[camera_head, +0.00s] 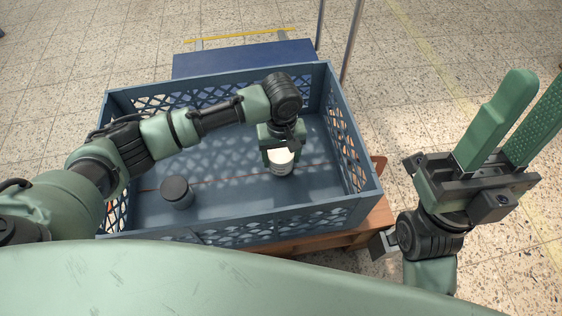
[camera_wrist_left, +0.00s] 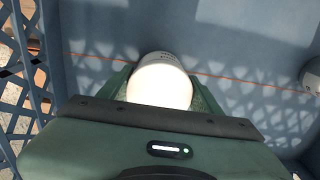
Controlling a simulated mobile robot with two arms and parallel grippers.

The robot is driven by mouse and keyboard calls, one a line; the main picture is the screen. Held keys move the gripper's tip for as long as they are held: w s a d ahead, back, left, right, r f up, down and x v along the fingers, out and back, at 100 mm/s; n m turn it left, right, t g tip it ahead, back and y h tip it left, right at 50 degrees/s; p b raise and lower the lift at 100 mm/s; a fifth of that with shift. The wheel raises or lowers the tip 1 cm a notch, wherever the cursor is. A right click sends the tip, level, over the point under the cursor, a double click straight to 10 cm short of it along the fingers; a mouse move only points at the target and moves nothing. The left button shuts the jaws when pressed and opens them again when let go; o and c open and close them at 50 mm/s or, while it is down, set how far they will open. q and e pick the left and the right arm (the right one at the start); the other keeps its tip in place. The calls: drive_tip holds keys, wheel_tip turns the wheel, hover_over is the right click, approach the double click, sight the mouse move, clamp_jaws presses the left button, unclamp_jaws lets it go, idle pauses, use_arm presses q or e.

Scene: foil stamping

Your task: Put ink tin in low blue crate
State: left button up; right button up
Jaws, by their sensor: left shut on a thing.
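A pale tin with a white top (camera_head: 281,158) stands or hangs inside the low blue crate (camera_head: 345,212), right of its middle. My left gripper (camera_head: 281,150) is down in the crate and shut on this tin. The left wrist view shows the white tin (camera_wrist_left: 160,82) between the two green fingers (camera_wrist_left: 162,98). I cannot tell whether its base touches the crate floor. My right gripper (camera_head: 538,95) is outside the crate at the right, fingers pointing up and apart, empty.
A second, dark-topped tin (camera_head: 177,191) stands in the crate's left part. The crate has lattice walls and rests on a wooden support (camera_head: 378,218). A blue surface (camera_head: 240,59) lies behind it. Crate floor is clear between the tins.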

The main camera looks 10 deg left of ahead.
use_arm(q)
drive_tip(key=shift+f, duration=0.75)
drive_tip(key=shift+f, duration=0.1)
drive_tip(key=o, duration=1.7)
